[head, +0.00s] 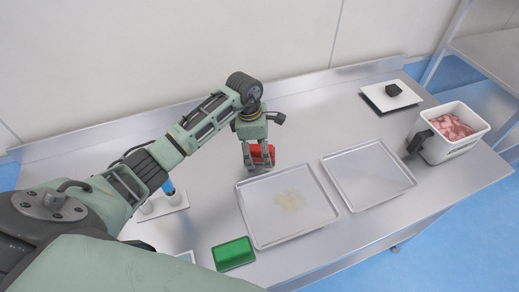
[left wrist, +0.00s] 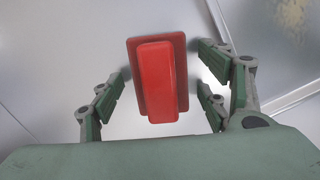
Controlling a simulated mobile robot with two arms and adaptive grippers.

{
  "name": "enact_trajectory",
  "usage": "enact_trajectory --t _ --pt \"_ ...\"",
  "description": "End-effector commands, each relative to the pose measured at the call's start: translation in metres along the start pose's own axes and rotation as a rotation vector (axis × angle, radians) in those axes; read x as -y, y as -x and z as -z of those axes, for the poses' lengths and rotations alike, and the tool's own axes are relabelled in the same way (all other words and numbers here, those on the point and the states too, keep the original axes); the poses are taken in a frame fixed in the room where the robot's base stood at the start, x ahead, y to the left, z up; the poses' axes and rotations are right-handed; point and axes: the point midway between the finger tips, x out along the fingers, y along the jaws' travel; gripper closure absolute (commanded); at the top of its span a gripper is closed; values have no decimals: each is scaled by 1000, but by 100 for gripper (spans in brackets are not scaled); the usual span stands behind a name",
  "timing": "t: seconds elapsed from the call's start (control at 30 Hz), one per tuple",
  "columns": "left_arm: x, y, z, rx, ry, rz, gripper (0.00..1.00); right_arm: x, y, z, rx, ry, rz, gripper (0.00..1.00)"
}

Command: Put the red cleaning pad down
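The red cleaning pad (head: 262,154) is a block with a raised grip on a wider base. It lies on the metal table near the back, behind the left tray. My left gripper (head: 258,165) is above it with fingers pointing down. In the left wrist view, the pad (left wrist: 156,80) sits between the spread fingers, with a gap on each side. The left gripper is open and holds nothing. The gripper partly hides the pad in the head view. My right gripper is out of view.
A tray (head: 255,228) with a pale yellowish stain lies in front of the pad. A clean tray (head: 388,190) is to its right. A green block (head: 234,254) lies at the front. A white bin (head: 462,146) of pink pieces and a scale-like plate (head: 376,99) stand at right.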

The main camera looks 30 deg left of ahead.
Motion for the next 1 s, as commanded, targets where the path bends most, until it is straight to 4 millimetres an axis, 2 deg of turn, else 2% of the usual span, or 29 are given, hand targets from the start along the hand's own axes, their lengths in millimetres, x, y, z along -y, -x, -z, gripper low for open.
enact_trajectory --t 0.37,0.47,0.8,1.0 --pt "-1 7 0 1 -1 -2 30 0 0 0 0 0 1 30" --pt "-2 22 0 1 -2 -6 30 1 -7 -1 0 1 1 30" --pt "-2 93 0 0 0 -6 30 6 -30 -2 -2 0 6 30" --pt "-1 117 0 0 0 -2 30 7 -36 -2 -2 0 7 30"
